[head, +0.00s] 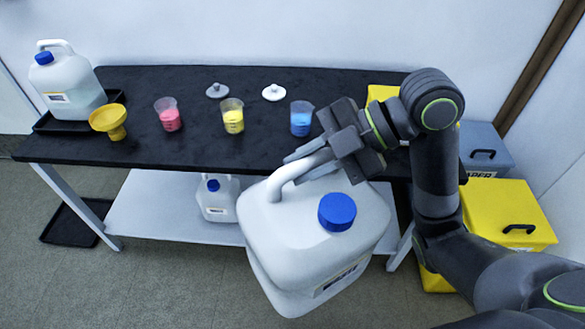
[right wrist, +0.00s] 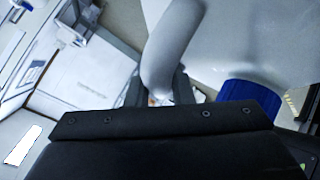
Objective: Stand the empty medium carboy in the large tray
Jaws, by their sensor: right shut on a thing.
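A white carboy (head: 300,235) with a blue cap (head: 337,211) and a label on its side hangs tilted in front of the table. My right gripper (head: 308,162) is shut on its top handle (head: 283,182). In the right wrist view the handle (right wrist: 172,45) runs down between the fingers, and the blue cap (right wrist: 248,92) is close by. No liquid shows in this carboy. A black tray (head: 70,224) lies on the floor at the left, partly hidden by a table leg. It looks empty. My left gripper is out of view.
The black table (head: 180,78) holds a carboy with liquid (head: 68,85) in a black tray (head: 48,125), a yellow funnel (head: 108,121), three beakers and two lids. A small carboy (head: 217,198) stands on the lower shelf (head: 150,205). Yellow bins (head: 510,210) stand right. The front-left floor is clear.

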